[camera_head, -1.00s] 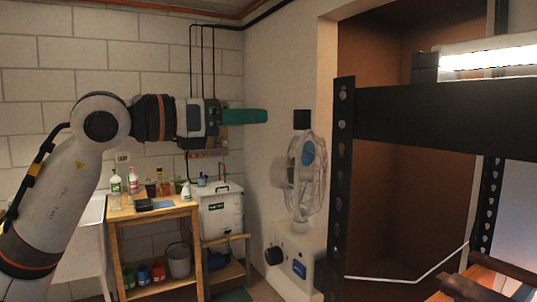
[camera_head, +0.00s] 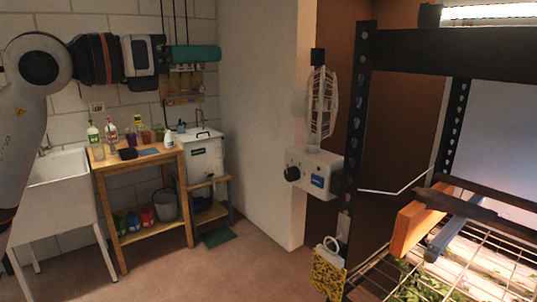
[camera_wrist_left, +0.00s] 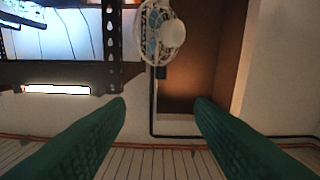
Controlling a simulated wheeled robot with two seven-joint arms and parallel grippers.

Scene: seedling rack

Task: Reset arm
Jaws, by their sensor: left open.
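My left arm comes in from the left in the head view, raised in front of the white block wall. My left gripper (camera_head: 195,54) has green fingers pointing right and holds nothing that I can see. In the left wrist view its two fingers (camera_wrist_left: 161,104) stand wide apart with nothing between them; that view looks upside down. My right gripper is in neither view. No separate task object is named.
A black-framed rack (camera_head: 357,140) with a wire shelf (camera_head: 455,270) stands on the right. A fan (camera_head: 322,105) is beside it. A wooden bench (camera_head: 137,166) with bottles, a white sink (camera_head: 60,170) and a white container (camera_head: 204,160) stand at the back left. Floor (camera_head: 190,272) between is clear.

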